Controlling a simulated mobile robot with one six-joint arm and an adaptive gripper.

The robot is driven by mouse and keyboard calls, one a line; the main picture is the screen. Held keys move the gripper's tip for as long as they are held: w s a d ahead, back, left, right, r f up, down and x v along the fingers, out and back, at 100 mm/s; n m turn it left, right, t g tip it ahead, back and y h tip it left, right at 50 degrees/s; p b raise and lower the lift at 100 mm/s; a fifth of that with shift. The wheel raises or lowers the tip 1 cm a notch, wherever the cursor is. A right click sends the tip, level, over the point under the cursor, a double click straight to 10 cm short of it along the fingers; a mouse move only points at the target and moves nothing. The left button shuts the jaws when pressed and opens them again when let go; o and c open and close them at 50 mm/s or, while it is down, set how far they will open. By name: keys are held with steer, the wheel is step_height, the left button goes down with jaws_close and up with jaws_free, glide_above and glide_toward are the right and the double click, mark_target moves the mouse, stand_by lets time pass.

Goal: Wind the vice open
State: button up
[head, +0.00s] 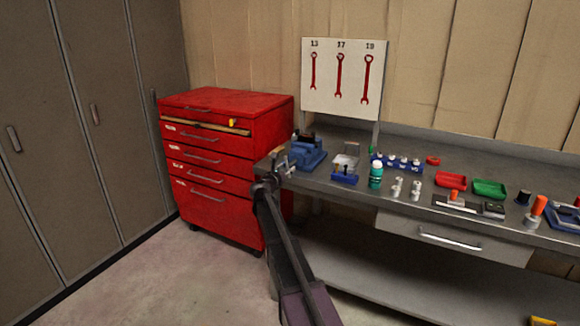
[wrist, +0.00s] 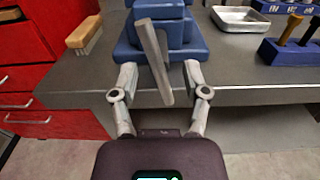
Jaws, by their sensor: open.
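The blue vice (head: 309,155) stands on the left end of the grey workbench. In the wrist view, the lower part of the blue vice (wrist: 120,52) shows behind its grey handle bar (wrist: 152,58), which hangs slightly tilted past the bench's front edge. My gripper (head: 277,166) is at the bench's left front corner, in front of the vice. In the wrist view my gripper (wrist: 160,74) is open, one finger on each side of the bar, with visible gaps. Whether the bar lies in depth between the fingertips is unclear. The vice's top is cut off there.
A red drawer cabinet (head: 215,165) stands left of the bench. A wooden brush (wrist: 84,36) lies left of the vice. A metal tray (wrist: 240,19) and a blue tool holder (wrist: 285,52) stand to its right. The floor in front of the cabinet is clear.

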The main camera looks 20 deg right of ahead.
mark_target(289, 165)
steer(key=shift+x, duration=1.8)
jaws_close()
steer(key=shift+a, duration=0.2)
steer(key=shift+d, duration=0.2)
